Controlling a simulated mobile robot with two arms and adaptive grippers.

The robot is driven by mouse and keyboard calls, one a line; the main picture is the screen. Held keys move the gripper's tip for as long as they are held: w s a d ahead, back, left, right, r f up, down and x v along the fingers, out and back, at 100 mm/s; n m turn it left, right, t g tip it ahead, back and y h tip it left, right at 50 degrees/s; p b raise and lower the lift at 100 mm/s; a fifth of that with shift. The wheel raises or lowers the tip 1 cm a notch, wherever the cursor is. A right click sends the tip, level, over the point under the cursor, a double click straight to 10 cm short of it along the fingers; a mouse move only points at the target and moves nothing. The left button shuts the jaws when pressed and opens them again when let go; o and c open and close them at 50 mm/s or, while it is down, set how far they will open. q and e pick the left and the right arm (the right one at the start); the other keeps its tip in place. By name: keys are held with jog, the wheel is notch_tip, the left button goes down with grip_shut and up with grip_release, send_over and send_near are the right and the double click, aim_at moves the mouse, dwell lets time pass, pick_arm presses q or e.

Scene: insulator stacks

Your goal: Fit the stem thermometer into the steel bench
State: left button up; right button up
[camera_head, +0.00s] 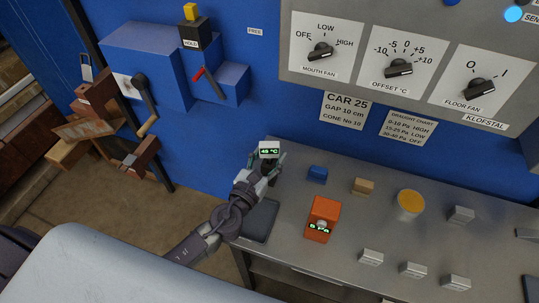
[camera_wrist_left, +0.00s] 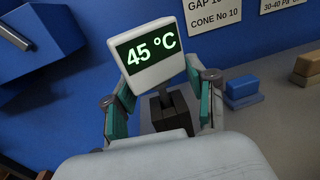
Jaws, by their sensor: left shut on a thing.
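The stem thermometer has a white head with a green "45 °C" display and shows in the head view (camera_head: 269,150) and the left wrist view (camera_wrist_left: 149,54). My left gripper (camera_head: 266,168) is shut on it below the head, near the back left corner of the steel bench (camera_head: 335,265). In the left wrist view the teal-padded fingers stand on both sides of a dark blocky part under the head. The lower stem is hidden, so I cannot tell whether it touches the bench. My right gripper is not in view.
An orange meter (camera_head: 321,218) stands right of my left arm. A blue block (camera_head: 317,174), a tan block (camera_head: 362,186), an orange-topped cup (camera_head: 410,204) and several grey blocks are on the bench. A dark tray (camera_head: 259,221) lies at its left end. A blue wall rises behind.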

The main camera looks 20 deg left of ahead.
pick_arm(q)
jog(key=shift+f+b, duration=1.1)
jog(key=shift+f, duration=0.1)
jog(key=o, duration=1.3)
jog(key=shift+c, duration=0.2)
jog(key=shift+s+f, duration=0.1)
jog(key=shift+s, duration=0.2)
jog(key=s, duration=0.3)
jog(key=s+a, duration=0.1)
jog(key=s, duration=0.3)
jog(key=s+a, duration=0.1)
jog(key=s, duration=0.3)
jog(key=shift+s, duration=0.15)
